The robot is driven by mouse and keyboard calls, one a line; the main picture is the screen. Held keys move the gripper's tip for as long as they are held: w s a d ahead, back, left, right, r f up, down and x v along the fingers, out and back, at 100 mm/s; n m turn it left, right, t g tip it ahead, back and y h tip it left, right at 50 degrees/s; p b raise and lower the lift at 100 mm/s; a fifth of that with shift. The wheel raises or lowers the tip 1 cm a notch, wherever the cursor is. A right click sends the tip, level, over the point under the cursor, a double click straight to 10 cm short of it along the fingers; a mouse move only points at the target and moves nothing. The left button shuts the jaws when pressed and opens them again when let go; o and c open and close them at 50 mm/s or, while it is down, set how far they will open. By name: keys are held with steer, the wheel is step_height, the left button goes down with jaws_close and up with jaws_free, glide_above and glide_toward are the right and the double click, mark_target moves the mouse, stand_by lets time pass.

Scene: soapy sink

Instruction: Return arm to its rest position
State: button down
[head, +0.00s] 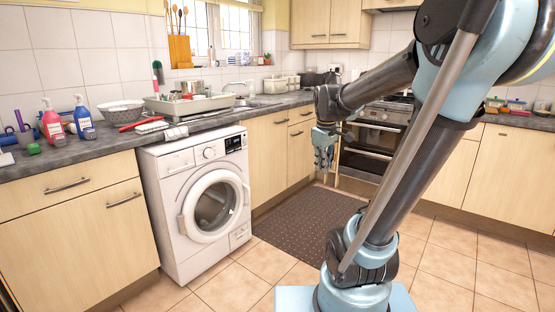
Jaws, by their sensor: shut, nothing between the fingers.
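My arm rises from my light blue base and bends at the upper right of the head view. Its forearm reaches down and left, and my gripper (323,164) hangs at its end, pointing down. The gripper is shut with nothing held. It is in the air in front of the wooden cabinets, apart from the worktop and right of the washing machine. The fingertips are small in this view.
A white washing machine (205,198) stands under the worktop (75,153). Soap bottles (52,122), a bowl (122,112) and a dish rack (190,103) stand on it. The sink (258,103) is behind. An oven (374,139) is beyond my arm. A dark mat (300,224) lies on the open tiled floor.

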steer(key=s+d+f+m, duration=0.1)
steer(key=s+f+m, duration=0.3)
steer(key=s, duration=0.5)
steer(key=s+d+f+m, duration=0.2)
steer(key=s+f+m, duration=0.2)
steer(key=s+f, duration=0.4)
steer(key=shift+s+f+m, duration=0.35)
steer(key=shift+s+m, duration=0.05)
steer(key=shift+s, duration=0.6)
steer(key=shift+d, duration=0.1)
steer(key=shift+w+f, duration=0.2)
steer(key=shift+w, duration=0.2)
